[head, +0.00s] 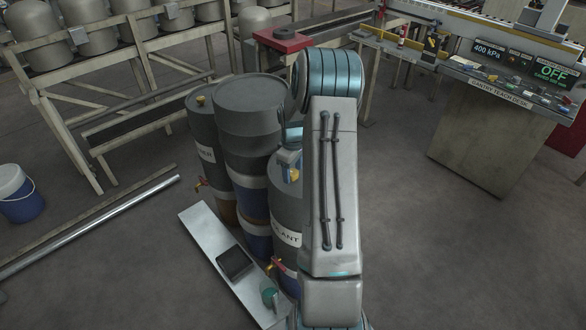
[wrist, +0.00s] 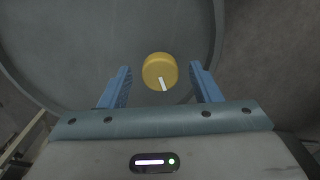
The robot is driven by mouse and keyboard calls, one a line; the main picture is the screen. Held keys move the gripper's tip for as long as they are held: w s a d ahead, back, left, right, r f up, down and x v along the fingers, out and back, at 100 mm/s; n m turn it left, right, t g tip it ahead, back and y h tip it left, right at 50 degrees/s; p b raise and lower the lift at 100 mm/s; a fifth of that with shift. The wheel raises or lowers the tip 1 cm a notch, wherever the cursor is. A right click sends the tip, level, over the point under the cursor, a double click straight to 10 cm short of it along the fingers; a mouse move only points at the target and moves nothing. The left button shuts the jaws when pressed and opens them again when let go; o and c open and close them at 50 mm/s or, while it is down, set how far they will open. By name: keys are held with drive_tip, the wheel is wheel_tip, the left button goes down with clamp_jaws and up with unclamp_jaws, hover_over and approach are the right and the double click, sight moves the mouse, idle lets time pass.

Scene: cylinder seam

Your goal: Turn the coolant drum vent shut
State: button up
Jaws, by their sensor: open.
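The coolant drum (head: 286,210) is dark grey, with a label reading "...ANT" and partly hidden behind my arm in the head view. Its vent is a round yellow cap (wrist: 160,71) with a white mark, on the drum's grey top (wrist: 110,45) in the wrist view. The white mark points down and slightly right. My gripper (wrist: 160,88) is open, with its blue fingers apart at the left and right of the cap. The cap shows between and a little beyond the fingertips, and no contact shows. A bit of yellow also shows under my gripper in the head view (head: 294,175).
Another drum (head: 203,135) with a yellow cap and a taller drum (head: 250,105) stand close at the left. A grey bench (head: 205,230) with a dark tray lies in front. A teach desk (head: 480,135) stands at right. Floor right of my arm is clear.

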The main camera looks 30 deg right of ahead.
drive_tip(key=c, duration=1)
drive_tip(key=shift+m+b, duration=0.4)
drive_tip(key=m+b, duration=0.2)
drive_tip(key=m, duration=0.1)
drive_tip(key=shift+f, duration=0.1)
drive_tip(key=m+b, duration=0.3)
drive_tip(key=m, duration=0.6)
drive_tip(key=shift+m+b, duration=0.4)
drive_tip(key=m, duration=0.3)
drive_tip(key=shift+m, duration=0.4)
drive_tip(key=m, duration=0.6)
drive_tip(key=shift+r, duration=0.2)
drive_tip(key=shift+m, duration=0.4)
